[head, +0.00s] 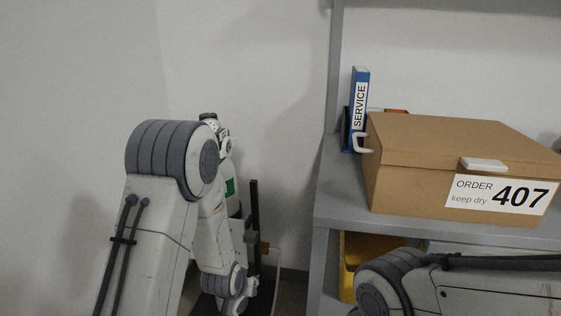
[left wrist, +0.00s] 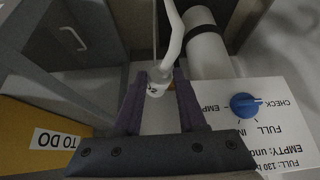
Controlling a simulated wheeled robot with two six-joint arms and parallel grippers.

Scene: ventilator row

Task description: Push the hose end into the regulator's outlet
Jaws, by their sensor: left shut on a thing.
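In the left wrist view a white hose (left wrist: 174,35) comes down from the top edge and bends to a thicker white end piece (left wrist: 158,78). My left gripper (left wrist: 160,82) has its two purple fingers shut on this hose end. My right gripper is out of view; only part of my right arm shows at the head view's lower right.
A blue knob (left wrist: 245,105) sits on a white panel (left wrist: 285,125) lettered EMPTY, FULL and CHECK, beside a white cylinder (left wrist: 207,52). A yellow TO DO bin (left wrist: 25,125) is at left. A cardboard box (head: 440,145) and blue SERVICE binder (head: 358,108) stand on a grey shelf (head: 335,190).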

